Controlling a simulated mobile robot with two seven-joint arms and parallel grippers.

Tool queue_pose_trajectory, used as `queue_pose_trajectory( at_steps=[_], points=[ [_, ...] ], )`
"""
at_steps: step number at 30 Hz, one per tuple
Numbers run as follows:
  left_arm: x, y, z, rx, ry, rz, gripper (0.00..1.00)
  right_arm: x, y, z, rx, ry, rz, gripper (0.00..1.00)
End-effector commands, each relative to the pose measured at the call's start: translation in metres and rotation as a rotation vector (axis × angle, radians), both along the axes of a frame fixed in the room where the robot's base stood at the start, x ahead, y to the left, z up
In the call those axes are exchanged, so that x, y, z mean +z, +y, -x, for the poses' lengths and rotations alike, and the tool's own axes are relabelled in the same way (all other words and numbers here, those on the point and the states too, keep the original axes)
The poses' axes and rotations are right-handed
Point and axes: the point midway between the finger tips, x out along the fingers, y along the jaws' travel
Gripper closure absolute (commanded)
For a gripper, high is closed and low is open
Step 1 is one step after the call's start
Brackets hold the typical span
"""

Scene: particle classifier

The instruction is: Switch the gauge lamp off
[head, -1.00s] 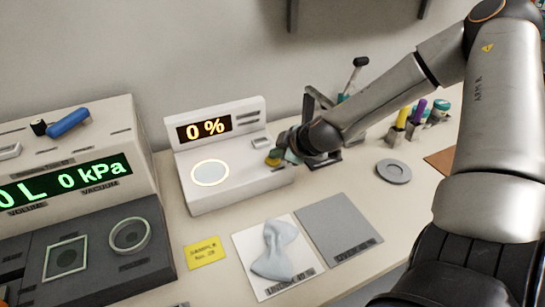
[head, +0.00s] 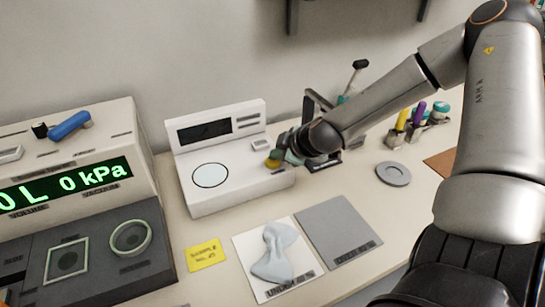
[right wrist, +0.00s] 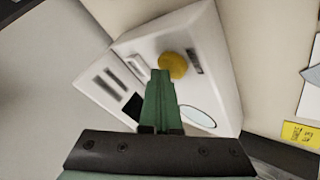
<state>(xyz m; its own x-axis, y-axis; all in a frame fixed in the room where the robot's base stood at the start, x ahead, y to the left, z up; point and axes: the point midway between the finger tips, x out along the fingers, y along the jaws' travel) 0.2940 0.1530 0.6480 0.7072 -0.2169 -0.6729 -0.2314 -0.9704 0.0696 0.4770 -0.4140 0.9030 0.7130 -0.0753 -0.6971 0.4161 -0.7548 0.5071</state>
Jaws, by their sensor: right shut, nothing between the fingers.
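The white gauge (head: 238,188) stands against the wall. Its display (head: 205,131) is dark, and its round lamp window (head: 210,175) is pale with a dark, unlit rim. A small white switch (head: 261,145) and a yellow knob (head: 273,162) are on its right side. My right gripper (head: 283,153) is at that side, shut and empty. In the right wrist view its green fingers (right wrist: 160,78) point between the switch (right wrist: 138,65) and the knob (right wrist: 173,66); I cannot tell whether they touch either. My left gripper is out of view.
On the left is a large console with a lit green display (head: 68,184) and a blue handle (head: 69,125). In front of the gauge lie a yellow label (head: 206,254), a white sheet with a pale grey bag (head: 274,253) and a grey mat (head: 338,231). A grey disc (head: 393,173) lies on the right.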

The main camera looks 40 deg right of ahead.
Motion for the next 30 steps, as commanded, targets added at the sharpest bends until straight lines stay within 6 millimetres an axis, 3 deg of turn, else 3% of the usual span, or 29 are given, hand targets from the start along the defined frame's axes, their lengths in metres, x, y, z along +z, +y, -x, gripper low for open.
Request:
queue_pose_trajectory(
  at_steps=[6, 19, 30],
  points=[
    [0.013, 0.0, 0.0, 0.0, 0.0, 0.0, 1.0, 0.014, 0.0, 0.0, 0.0, 0.001, -0.001, 1.0],
    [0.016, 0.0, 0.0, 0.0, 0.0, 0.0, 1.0, 0.018, 0.0, 0.0, 0.0, -0.001, -0.001, 1.0],
    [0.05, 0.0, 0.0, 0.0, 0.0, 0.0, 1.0, 0.055, 0.0, 0.0, 0.0, -0.001, -0.001, 1.0]
  ],
)
